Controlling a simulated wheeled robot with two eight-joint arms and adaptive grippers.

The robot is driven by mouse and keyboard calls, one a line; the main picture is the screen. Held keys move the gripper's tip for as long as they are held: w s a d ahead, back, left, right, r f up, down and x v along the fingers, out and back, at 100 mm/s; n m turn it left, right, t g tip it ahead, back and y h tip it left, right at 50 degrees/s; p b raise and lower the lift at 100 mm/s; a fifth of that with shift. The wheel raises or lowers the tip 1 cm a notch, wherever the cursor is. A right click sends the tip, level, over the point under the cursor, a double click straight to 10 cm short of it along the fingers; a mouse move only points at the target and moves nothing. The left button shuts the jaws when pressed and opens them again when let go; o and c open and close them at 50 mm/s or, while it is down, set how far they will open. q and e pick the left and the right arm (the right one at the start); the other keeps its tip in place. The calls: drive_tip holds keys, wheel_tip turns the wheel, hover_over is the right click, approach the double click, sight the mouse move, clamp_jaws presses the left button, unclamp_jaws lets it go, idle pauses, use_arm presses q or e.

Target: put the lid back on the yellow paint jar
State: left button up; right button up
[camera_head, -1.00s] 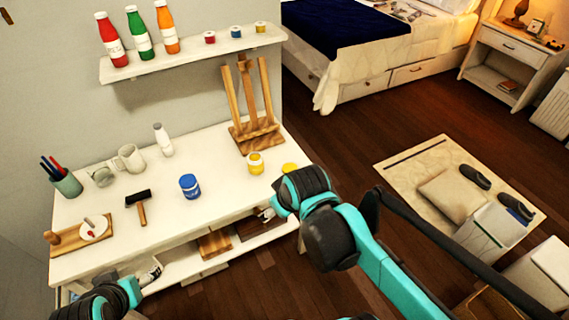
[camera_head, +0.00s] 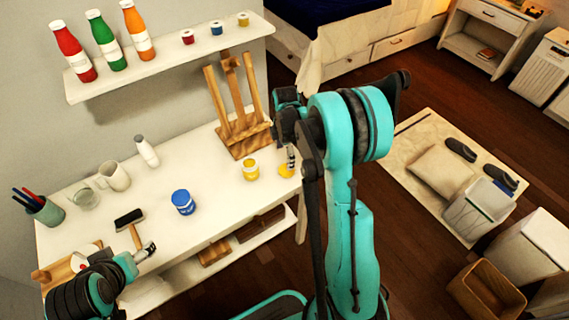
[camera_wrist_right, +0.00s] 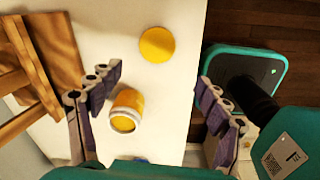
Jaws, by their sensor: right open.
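The yellow paint jar (camera_head: 250,169) stands upright near the right end of the white table. It also shows in the wrist view (camera_wrist_right: 127,109), below and left of the lid. The round yellow lid (camera_head: 285,171) lies flat by the table's right edge, apart from the jar, and shows fully in the wrist view (camera_wrist_right: 157,45). My right gripper (camera_head: 291,158) is above the lid's side of the table. In the wrist view its fingers (camera_wrist_right: 157,100) are spread with nothing between them held. My left gripper (camera_head: 147,252) is low at the table's front left; its fingers are too small to judge.
A blue paint jar (camera_head: 183,202) stands left of the yellow one. A wooden easel (camera_head: 237,128) stands behind. A brayer (camera_head: 130,221), mug (camera_head: 115,176) and white bottle (camera_head: 146,152) are farther left. A shelf (camera_head: 170,62) with bottles and small jars hangs above.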

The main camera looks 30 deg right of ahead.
sight(286, 170)
drive_tip(key=shift+w+d+f+n, duration=0.3)
drive_tip(key=shift+w+d+f, duration=0.15)
drive_tip(key=shift+f, duration=0.2)
use_arm(q)
drive_tip(key=shift+w+r, duration=0.15)
drive_tip(key=shift+w, duration=0.15)
use_arm(e)
drive_tip(key=shift+s, duration=0.1)
use_arm(q)
drive_tip(key=shift+f+b, duration=0.45)
drive_tip(key=shift+f, duration=0.05)
use_arm(e)
drive_tip(key=shift+f, duration=1.3)
wheel_tip(286, 170, down, 5)
drive_tip(key=b, duration=0.2)
drive_tip(key=shift+d+f+b, duration=0.15)
drive_tip(key=shift+b, duration=0.2)
use_arm(q)
wheel_tip(286, 170, down, 3)
drive_tip(key=shift+r, duration=0.2)
use_arm(e)
drive_tip(key=c, duration=0.9)
